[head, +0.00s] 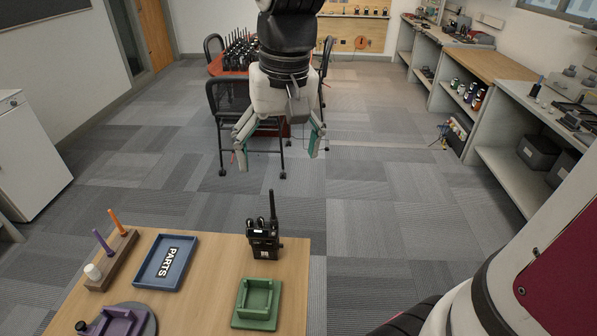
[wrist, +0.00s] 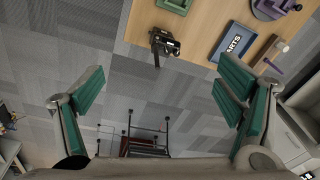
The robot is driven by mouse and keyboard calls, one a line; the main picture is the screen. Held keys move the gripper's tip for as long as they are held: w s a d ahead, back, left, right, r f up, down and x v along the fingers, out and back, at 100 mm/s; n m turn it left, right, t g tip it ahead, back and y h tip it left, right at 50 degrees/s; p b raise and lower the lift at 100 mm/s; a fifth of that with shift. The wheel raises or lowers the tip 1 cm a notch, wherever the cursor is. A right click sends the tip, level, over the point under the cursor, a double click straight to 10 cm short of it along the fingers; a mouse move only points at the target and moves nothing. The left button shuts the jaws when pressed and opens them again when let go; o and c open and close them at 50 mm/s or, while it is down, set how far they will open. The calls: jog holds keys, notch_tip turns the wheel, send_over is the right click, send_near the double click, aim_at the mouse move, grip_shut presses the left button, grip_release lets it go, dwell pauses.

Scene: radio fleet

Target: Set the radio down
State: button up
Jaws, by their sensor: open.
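A black handheld radio (head: 263,238) with an upright antenna stands on the wooden table (head: 205,290), near its far right edge. It also shows in the wrist view (wrist: 163,43), near the table's edge. My gripper (head: 279,150) is open and empty, its green-padded fingers spread wide. In the head view it hangs above and beyond the radio, apart from it. In the wrist view the two fingers (wrist: 160,100) frame bare floor and a chair, with the radio above and between them.
On the table are a green square holder (head: 243,322), a blue PARTS tray (head: 139,262), a purple holder and a wooden block with pens (head: 97,284). Beyond stand a black chair (head: 228,97) and a table with several radios. Shelved benches (head: 515,180) line the right; open carpet lies between.

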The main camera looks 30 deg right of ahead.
jog(key=s+r+n+t, duration=0.1)
jog(key=s+n+t, duration=0.1)
jog(key=s, duration=1)
jog(key=shift+a+r+n+t, duration=0.2)
jog(key=shift+n+t, duration=0.2)
jog(key=shift+t, duration=0.5)
